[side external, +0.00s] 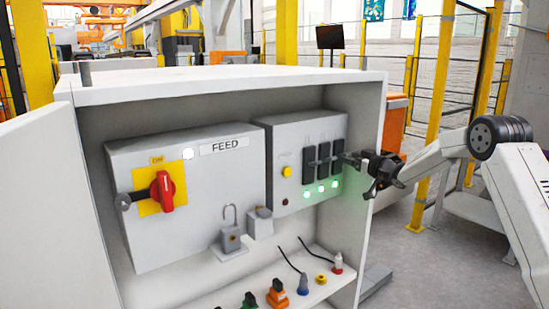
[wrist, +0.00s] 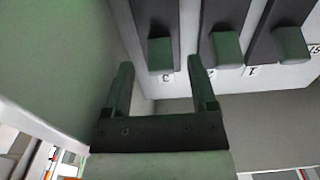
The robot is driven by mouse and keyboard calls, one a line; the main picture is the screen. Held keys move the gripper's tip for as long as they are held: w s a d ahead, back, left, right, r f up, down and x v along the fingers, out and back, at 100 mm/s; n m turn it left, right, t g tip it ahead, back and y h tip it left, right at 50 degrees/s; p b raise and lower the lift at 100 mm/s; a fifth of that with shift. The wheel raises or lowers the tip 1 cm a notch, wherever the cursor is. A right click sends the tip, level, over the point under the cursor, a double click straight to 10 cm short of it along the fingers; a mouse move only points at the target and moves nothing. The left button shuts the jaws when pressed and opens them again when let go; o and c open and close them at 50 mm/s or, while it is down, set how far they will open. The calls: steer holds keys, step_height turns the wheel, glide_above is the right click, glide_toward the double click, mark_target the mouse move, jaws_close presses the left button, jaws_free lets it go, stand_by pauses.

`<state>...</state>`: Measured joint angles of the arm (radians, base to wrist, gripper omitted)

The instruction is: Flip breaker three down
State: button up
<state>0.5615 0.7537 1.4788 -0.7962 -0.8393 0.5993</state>
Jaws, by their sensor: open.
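Three dark breakers stand in a row on the grey breaker box (side external: 283,140), with a lit green lamp under each. Breaker three (side external: 338,149) is the rightmost in the side view, nearest my gripper (side external: 351,158). In the wrist view, breaker three (wrist: 160,20) is the leftmost, with its grey-green lever (wrist: 161,54) beside a label 3. My gripper (wrist: 161,72) is open, and its two fingers appear on either side of that lever in the picture. Contact cannot be told. Breaker two (wrist: 226,48) and breaker one (wrist: 291,45) are to the right there.
The white cabinet's right wall (side external: 364,190) is close to my gripper. The FEED box (side external: 200,200) carries a red rotary handle (side external: 162,192), with a padlock (side external: 231,238) near its bottom edge. Several plugs stand on the shelf below. The open door (side external: 35,190) is at left.

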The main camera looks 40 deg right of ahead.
steer(key=shift+w, duration=1.25)
jaws_close()
